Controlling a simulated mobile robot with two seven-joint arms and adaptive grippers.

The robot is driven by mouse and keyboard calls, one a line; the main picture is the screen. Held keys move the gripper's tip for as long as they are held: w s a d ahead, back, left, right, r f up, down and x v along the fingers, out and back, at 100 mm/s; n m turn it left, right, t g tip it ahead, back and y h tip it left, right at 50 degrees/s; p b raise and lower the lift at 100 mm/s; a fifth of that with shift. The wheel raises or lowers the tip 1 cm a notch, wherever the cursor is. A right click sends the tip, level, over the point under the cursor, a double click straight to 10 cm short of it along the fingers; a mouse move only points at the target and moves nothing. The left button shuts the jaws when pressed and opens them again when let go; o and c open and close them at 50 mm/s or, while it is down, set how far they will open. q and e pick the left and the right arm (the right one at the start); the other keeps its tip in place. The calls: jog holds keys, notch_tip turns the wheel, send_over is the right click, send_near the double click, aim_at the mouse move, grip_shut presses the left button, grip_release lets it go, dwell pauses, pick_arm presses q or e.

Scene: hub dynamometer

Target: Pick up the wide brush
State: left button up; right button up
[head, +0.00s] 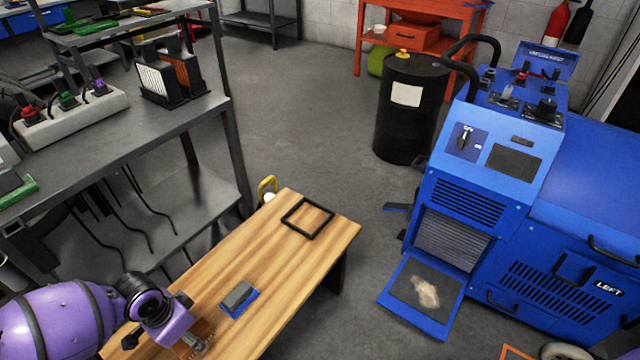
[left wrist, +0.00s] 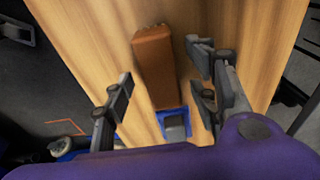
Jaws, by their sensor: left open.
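The wide brush (left wrist: 155,65) shows in the left wrist view as a long reddish-brown block lying on the wooden bench. My left gripper (left wrist: 163,92) is open, with one finger on each side of the brush and wood visible beside the block. I cannot tell how high the fingers are above the bench. In the head view my left gripper (head: 190,338) is over the near end of the bench and hides most of the brush; only a brown edge (head: 205,328) shows. My right gripper is not in view.
A blue tray with a grey block (head: 238,296) lies close to the brush. A black square frame (head: 307,218) lies at the bench's (head: 262,235) far end. A grey shelf unit (head: 120,135) stands left; a blue machine (head: 500,190) and black drum (head: 408,125) stand right.

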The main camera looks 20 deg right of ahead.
pick_arm(q)
jog(key=shift+w+f, duration=0.1)
jog(key=shift+f, duration=0.55)
jog(key=shift+c, duration=0.8)
jog(key=c, duration=1.1)
jog(key=shift+r, duration=0.1)
